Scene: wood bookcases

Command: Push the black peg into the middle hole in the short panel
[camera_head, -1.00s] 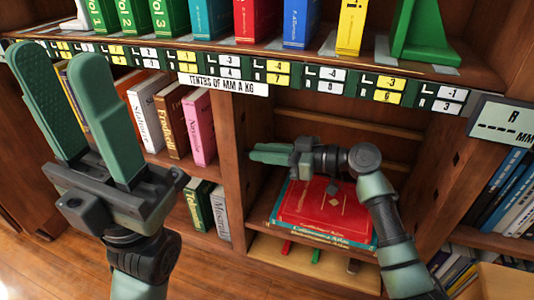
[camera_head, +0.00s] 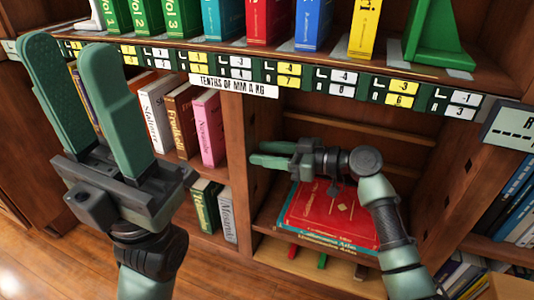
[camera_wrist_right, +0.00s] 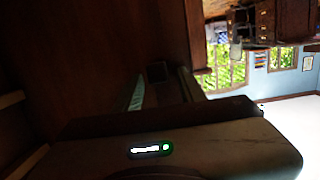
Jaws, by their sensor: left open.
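My right gripper (camera_head: 256,160) reaches into the middle bay, its fingertips close to the bay's left side panel (camera_head: 239,145). In the right wrist view its two fingers (camera_wrist_right: 161,85) stand apart. A small dark square (camera_wrist_right: 157,72) shows between their tips. I cannot tell whether it is the black peg's end or a hole. The short panel's middle hole cannot be made out for certain. The right side panel (camera_head: 462,190) of the bay has several dark square holes. My left gripper (camera_head: 80,65) is open and empty, raised in front of the left shelves.
A red atlas (camera_head: 330,215) lies on other books below the right gripper. Upright books, including a pink one (camera_head: 209,128), stand in the left bay. A label strip (camera_head: 270,72) and a shelf of coloured volumes run above. The bay's upper back is clear.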

